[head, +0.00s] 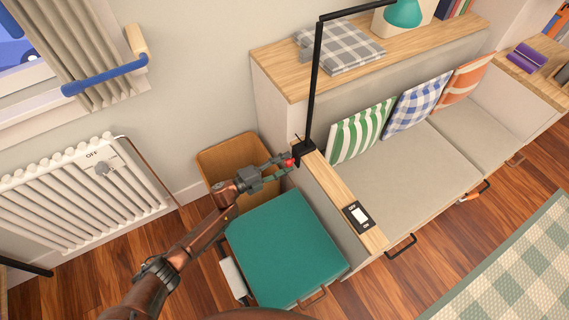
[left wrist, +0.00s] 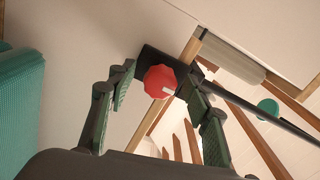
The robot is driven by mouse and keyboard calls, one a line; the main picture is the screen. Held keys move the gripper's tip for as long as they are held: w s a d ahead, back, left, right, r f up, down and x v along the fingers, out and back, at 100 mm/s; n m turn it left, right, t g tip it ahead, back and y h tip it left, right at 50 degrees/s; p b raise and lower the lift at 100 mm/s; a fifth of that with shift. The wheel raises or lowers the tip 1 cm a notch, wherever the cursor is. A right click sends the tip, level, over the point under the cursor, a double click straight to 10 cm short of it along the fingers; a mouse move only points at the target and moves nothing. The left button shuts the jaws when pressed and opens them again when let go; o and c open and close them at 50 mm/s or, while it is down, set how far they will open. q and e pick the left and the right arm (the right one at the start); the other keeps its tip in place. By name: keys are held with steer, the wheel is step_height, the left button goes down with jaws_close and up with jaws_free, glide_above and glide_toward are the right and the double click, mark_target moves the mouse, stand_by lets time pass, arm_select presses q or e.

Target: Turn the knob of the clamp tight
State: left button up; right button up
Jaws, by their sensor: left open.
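The clamp (head: 304,146) is black and sits on the end of the narrow wooden ledge, at the foot of a black lamp post (head: 315,85). Its red knob (head: 288,163) faces my left gripper. In the left wrist view the knob (left wrist: 160,81) is red with a pale mark, in front of the black clamp body (left wrist: 152,58). My left gripper (head: 283,166) is open, with its fingers to either side of the knob. Whether the fingers touch the knob cannot be told. My right gripper is not in view.
A teal-topped seat (head: 285,245) stands below my left arm. A wooden bin (head: 228,158) is behind the gripper, by the wall. The wooden ledge (head: 335,192) carries an on/off switch (head: 358,216). A cushioned bench (head: 400,165) is to the right, a radiator (head: 80,190) to the left.

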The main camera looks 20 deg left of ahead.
arm_select(q)
steer(key=shift+s+a, duration=0.1)
steer(key=v, duration=1.1)
steer(key=shift+s+a, duration=0.25)
steer(key=shift+s, duration=0.05)
